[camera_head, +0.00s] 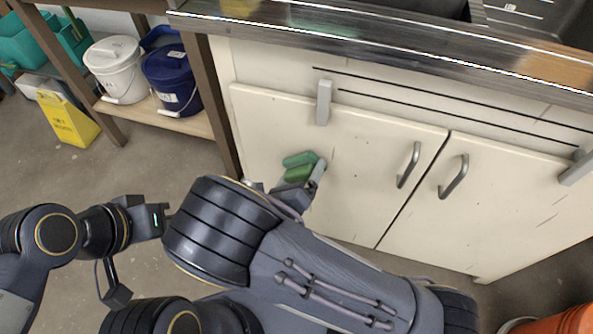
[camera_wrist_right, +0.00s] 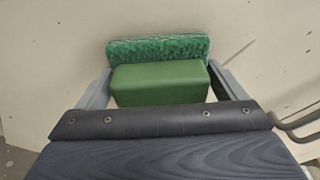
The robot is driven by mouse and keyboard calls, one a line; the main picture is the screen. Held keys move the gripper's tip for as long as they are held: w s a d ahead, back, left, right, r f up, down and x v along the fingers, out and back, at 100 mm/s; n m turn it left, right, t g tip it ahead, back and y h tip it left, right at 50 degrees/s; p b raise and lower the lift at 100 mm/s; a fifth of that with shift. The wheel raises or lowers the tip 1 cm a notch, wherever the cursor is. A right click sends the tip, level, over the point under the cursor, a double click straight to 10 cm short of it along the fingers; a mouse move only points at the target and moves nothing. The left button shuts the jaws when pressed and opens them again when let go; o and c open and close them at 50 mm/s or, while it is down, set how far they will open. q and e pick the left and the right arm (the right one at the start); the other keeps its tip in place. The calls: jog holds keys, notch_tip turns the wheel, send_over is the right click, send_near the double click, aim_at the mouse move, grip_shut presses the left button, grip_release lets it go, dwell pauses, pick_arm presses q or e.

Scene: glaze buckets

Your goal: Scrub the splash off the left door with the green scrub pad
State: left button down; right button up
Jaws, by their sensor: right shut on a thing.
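The green scrub pad (camera_head: 299,159) is between the fingers of my right gripper (camera_head: 303,177), which is shut on its grip block. In the right wrist view the pad has a textured dark green scrubbing layer (camera_wrist_right: 158,49) and a smooth green block (camera_wrist_right: 160,84). The pad is at the cream left door (camera_head: 345,170); I cannot tell whether it touches the surface. No splash shows on the visible part of the door; my arm and the pad hide some of it. My left gripper (camera_head: 158,218) is at the lower left, away from the door, its jaw state unclear.
The left door has a grey handle (camera_head: 409,165), and the right door (camera_head: 500,200) has another (camera_head: 454,176). A metal-edged counter (camera_head: 400,48) overhangs them. A shelf at left holds a white bucket (camera_head: 116,70) and a blue bucket (camera_head: 172,80).

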aim_at(330, 168)
jog(key=shift+s+d, duration=0.3)
jog(key=shift+d, duration=0.65)
jog(key=shift+s+d, duration=0.25)
jog(key=shift+d, duration=0.65)
jog(key=shift+s+d, duration=0.3)
jog(key=shift+d, duration=0.65)
jog(key=shift+r, duration=0.1)
jog(key=shift+w+a+p, duration=0.25)
jog(key=shift+a, duration=0.5)
jog(key=shift+w+a+p, duration=0.3)
jog(key=shift+a, duration=0.5)
jog(key=shift+w+a+p, duration=0.25)
jog(key=shift+a, duration=0.5)
jog(key=shift+w+a, duration=0.2)
jog(key=shift+a, duration=0.4)
jog(key=shift+w+a, duration=0.15)
jog(key=shift+a, duration=0.45)
